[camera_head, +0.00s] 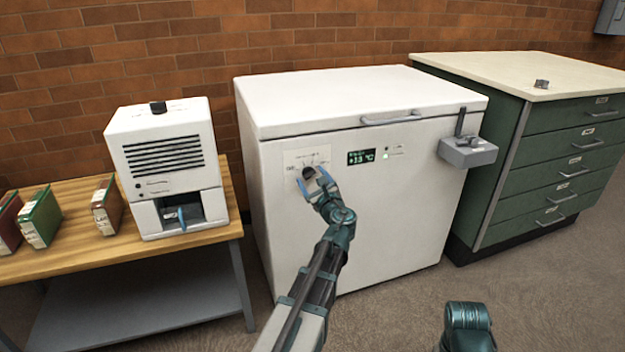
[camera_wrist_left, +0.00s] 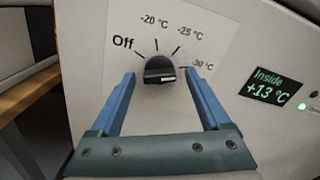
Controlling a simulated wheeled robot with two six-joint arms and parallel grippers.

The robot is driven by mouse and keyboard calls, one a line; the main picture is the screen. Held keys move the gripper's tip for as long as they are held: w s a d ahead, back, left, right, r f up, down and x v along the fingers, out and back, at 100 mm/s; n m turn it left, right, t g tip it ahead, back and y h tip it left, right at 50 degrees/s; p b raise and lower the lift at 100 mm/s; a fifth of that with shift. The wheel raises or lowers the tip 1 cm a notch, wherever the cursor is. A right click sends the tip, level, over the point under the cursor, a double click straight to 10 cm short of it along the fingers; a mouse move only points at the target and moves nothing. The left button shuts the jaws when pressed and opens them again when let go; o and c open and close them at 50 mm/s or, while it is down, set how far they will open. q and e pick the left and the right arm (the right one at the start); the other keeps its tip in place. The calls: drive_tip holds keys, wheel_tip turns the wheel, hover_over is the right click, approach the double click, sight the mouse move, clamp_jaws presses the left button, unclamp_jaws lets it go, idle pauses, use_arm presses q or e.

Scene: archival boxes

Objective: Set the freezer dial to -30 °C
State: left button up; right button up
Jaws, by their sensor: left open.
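The white chest freezer (camera_head: 400,225) stands against the brick wall. Its dark dial (camera_head: 308,173) is on a pale panel at the front's upper left. In the left wrist view the dial (camera_wrist_left: 160,68) sits below printed marks Off, -20 °C, -25 °C and -30 °C. A light strip shows on its lower edge; I cannot tell surely which mark it points to. My left gripper (camera_head: 317,181) is open, its blue fingers on either side of the dial with visible gaps. The display (camera_wrist_left: 270,87) reads Inside +13 °C.
A wooden table (camera_head: 90,258) at left holds binders (camera_head: 42,218) and a white box-shaped device (camera_head: 165,160). A grey latch (camera_head: 468,152) juts from the freezer's right front. A green drawer cabinet (camera_head: 560,150) stands at right. The floor in front is clear.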

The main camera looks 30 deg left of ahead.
use_arm(q)
drive_tip(key=v, duration=1.3)
drive_tip(key=shift+s+d, duration=0.25)
drive_tip(key=shift+d, duration=0.1)
